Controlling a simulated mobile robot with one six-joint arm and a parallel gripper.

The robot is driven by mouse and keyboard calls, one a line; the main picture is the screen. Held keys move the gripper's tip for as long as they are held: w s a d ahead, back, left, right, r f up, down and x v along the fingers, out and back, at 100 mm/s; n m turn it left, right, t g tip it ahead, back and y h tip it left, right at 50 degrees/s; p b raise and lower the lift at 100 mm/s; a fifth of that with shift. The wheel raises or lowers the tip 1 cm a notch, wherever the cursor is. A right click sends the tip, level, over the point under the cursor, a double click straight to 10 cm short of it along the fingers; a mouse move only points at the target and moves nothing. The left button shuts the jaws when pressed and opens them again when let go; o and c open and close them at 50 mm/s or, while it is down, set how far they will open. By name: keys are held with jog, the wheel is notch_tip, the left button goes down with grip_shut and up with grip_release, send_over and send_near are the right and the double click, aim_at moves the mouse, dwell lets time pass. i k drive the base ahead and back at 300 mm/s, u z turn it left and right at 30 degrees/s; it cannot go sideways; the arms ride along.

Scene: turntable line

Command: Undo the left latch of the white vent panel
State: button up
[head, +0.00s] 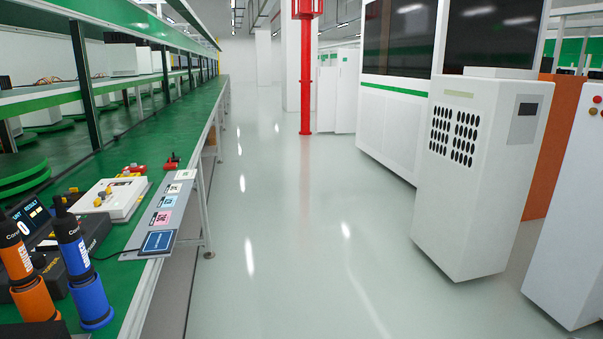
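A tall white cabinet (480,210) stands on the floor at the right in the head view. Its front carries a vent panel (454,134) with two groups of dark slots. I cannot make out any latch on it at this size, so the left latch cannot be told shut or undone. A small pale label strip (459,94) sits above the slots. A dark display (526,109) is on the cabinet's side face. My gripper is not in view.
A long green workbench (130,135) runs along the left. On it are a white box (118,200) with yellow knobs, and blue (74,249) and orange (22,265) handled tools. A red post (306,85) stands farther back. The pale floor (300,240) between is clear.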

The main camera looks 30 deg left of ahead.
aim_at(97, 202)
jog(key=z, duration=0.15)
jog(key=i, duration=1.55)
jog(key=u, duration=3.25)
jog(key=i, duration=0.95)
jog(key=z, duration=0.05)
